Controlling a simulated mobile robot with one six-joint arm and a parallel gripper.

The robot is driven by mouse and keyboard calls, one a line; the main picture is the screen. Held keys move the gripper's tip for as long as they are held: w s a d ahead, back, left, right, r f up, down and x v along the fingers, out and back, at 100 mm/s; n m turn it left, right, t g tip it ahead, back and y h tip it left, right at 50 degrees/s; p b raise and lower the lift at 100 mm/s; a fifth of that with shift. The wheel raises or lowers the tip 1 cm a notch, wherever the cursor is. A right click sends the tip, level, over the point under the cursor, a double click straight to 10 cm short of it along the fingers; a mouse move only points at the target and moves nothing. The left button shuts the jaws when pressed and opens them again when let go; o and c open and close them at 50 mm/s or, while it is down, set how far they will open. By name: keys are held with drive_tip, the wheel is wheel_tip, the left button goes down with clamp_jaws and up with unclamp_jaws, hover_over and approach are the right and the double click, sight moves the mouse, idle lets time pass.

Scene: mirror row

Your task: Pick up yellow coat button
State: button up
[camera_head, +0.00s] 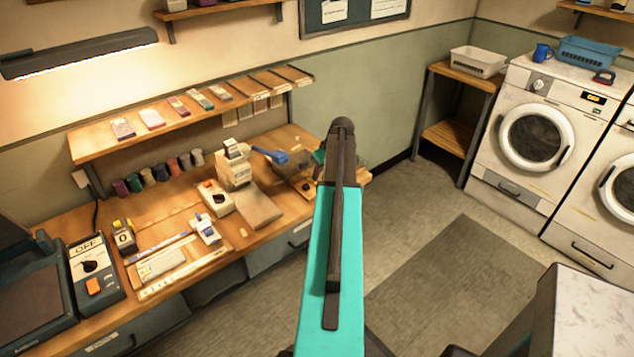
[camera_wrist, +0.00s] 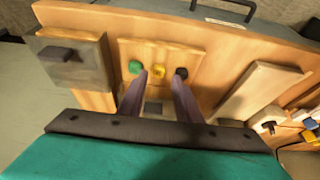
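The yellow coat button (camera_wrist: 158,70) lies in the wrist view on a light wooden board (camera_wrist: 190,60), between a green button (camera_wrist: 135,67) and a dark button (camera_wrist: 181,73). My gripper (camera_wrist: 158,78) is open, with its two purple-grey fingers apart and nothing seen between them. In the picture its fingertips sit just below the yellow button, one to each side; I cannot tell how far above the board they are. In the head view my own arm hides the gripper, and I cannot make out the yellow button there.
A grey block-like fixture (camera_wrist: 75,60) stands left of the buttons in the wrist view. A pale flat pad (camera_wrist: 250,90) lies to the right. In the head view the workbench (camera_head: 262,235) also carries a cream machine (camera_head: 235,170) and a blue-handled item (camera_head: 272,156).

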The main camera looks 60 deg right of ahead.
drive_tip(key=shift+w+d+p+x, duration=0.1)
drive_tip(key=shift+p+x, duration=0.5)
drive_tip(key=shift+x, duration=0.1)
drive_tip(key=shift+w+d+p+x, duration=0.1)
drive_tip(key=shift+d+p+x, duration=0.05)
drive_tip(key=shift+p+x, duration=0.5)
drive_tip(key=shift+x, duration=1.2)
clamp_jaws()
